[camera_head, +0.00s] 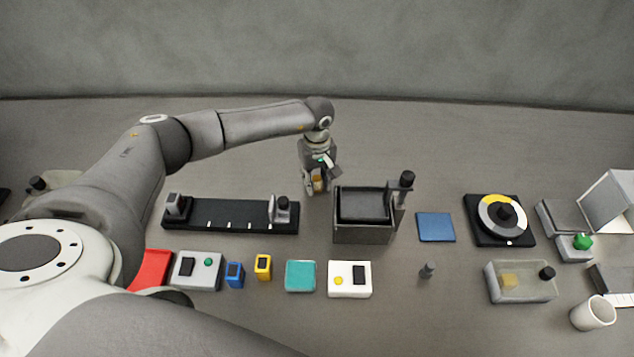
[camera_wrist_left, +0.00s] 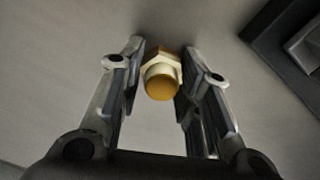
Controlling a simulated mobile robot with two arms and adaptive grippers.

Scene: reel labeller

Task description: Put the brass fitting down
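The brass fitting (camera_head: 318,184), with a hexagonal collar and a round yellow end, is between the fingertips of my left gripper (camera_head: 317,187), behind and left of the dark open box. In the left wrist view the fitting (camera_wrist_left: 161,80) fills the gap between the two fingers (camera_wrist_left: 160,75), which look shut on it. I cannot tell whether its far end touches the table. My right gripper is not in view.
The dark open box (camera_head: 363,235) with a post stands just right of the gripper. A long black rail fixture (camera_head: 235,216) lies to the left. A blue mat (camera_head: 435,227) and a black turntable (camera_head: 484,234) are farther right. The table behind the gripper is bare.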

